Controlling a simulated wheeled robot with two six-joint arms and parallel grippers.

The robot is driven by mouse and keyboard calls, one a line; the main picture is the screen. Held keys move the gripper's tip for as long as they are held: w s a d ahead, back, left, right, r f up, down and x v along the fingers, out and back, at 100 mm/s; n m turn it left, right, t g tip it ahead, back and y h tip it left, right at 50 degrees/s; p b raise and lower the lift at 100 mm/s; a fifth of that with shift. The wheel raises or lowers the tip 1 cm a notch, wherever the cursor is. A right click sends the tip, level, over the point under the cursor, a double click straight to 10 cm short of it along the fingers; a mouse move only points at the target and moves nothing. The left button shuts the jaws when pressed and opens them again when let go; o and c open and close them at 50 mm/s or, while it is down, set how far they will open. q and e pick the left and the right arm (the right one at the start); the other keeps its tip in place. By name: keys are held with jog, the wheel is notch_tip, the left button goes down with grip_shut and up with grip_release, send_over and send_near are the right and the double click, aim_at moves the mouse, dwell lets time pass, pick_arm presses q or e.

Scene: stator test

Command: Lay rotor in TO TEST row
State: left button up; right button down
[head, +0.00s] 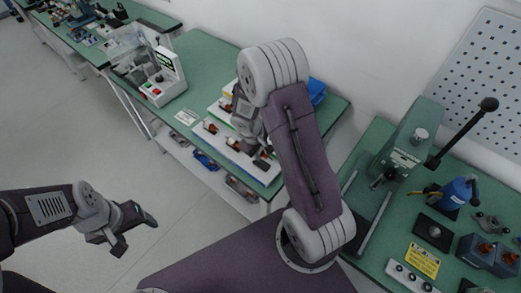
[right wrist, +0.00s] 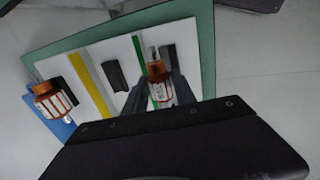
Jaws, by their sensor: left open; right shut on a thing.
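My right gripper (right wrist: 161,95) is shut on a rotor (right wrist: 157,80) with copper windings and a white-striped core, seen between the fingers in the right wrist view. The rotor is over the white board (right wrist: 95,60), beside a green strip (right wrist: 138,50); I cannot tell whether it touches the board. A second copper rotor (right wrist: 50,100) shows at the left, near a yellow strip (right wrist: 90,83). In the head view, my right arm partly hides the white board (head: 208,137) on the green bench. My left gripper (head: 136,232) is open and empty above the floor at the left.
A tester with a screen and buttons (head: 164,85) stands further left on the bench. A blue bin (head: 317,92) is behind my right arm. A lever press (head: 405,150) and other tools stand on the right bench. Dark blocks (right wrist: 115,75) lie on the board.

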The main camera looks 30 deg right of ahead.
jog(key=b, duration=0.3)
send_over(263, 165)
jog(key=shift+w+a+f, duration=0.15)
jog(key=shift+a+f, duration=0.05)
jog(key=shift+f, duration=0.85)
jog(key=shift+w+a+f, duration=0.15)
jog(key=shift+a+f, duration=0.05)
jog(key=shift+f, duration=0.8)
jog(key=shift+r, duration=0.2)
jog(key=shift+s, duration=0.15)
jog(key=shift+f+b, duration=1.05)
jog(key=shift+b, duration=0.1)
jog(key=shift+s+f+b, duration=0.15)
jog(key=shift+f+b, duration=0.05)
jog(key=shift+b, duration=0.15)
